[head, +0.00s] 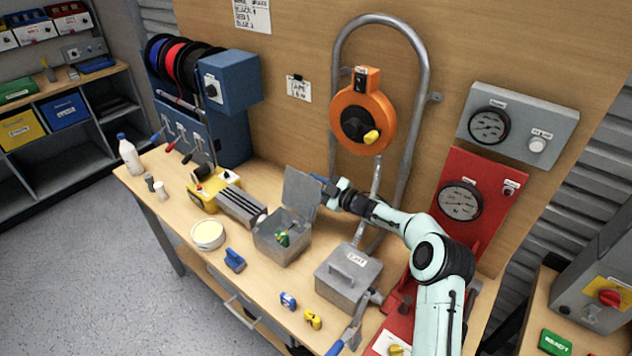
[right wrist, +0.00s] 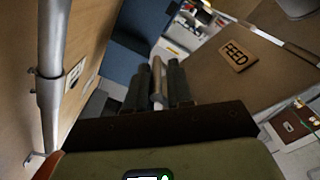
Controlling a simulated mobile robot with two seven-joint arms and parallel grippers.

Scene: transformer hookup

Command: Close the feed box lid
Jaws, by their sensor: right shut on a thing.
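The grey feed box (head: 281,246) stands on the bench with its lid (head: 300,194) raised, roughly upright, at the back. Its inside is open to view and holds something small and green. In the right wrist view the lid (right wrist: 215,75) carries a FEED label (right wrist: 237,55). My right gripper (head: 326,190) is at the lid's right edge. In the wrist view its dark fingers (right wrist: 159,84) are shut on a pale bar-like part at the lid; the exact grip is partly hidden. My left gripper is not in view.
A grey lidded box (head: 348,281) stands right of the feed box, below my right arm. A grey-and-yellow device (head: 240,207) is to its left. A blue clamp-like piece (head: 234,261) and a round tin (head: 207,235) lie nearby. A bent pipe frame (head: 424,100) rises behind my arm.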

